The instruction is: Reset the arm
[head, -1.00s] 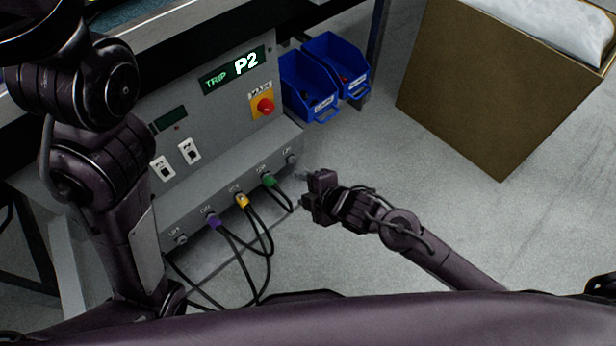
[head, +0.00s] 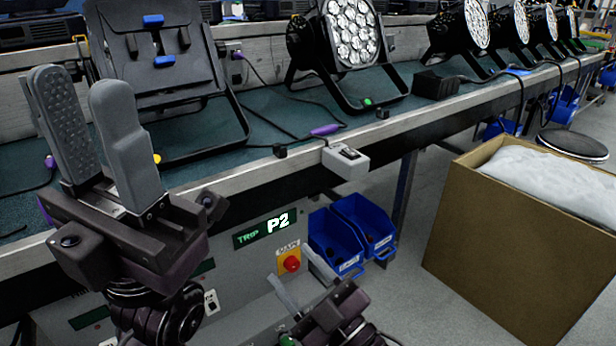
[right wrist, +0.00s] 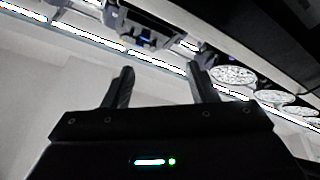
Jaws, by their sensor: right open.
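My left gripper (head: 88,98) stands upright at the left of the head view, its two grey fingers pointing up with a gap between them. Nothing is between its fingers. It is in front of the bench and hides part of it. My right gripper (head: 303,278) is low in the middle of the head view, in front of the grey panel (head: 235,280) under the bench. Its fingers are apart and point up. The right wrist view shows the right gripper's two dark fingers (right wrist: 160,88) wide apart with nothing between them.
The bench (head: 280,165) carries a tilted black fixture (head: 165,85), a lit par can (head: 345,45) and several more lamps. A switch box (head: 345,160) hangs on its front edge. Blue bins (head: 340,240) sit below. A brown box (head: 510,240) stands on the right floor.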

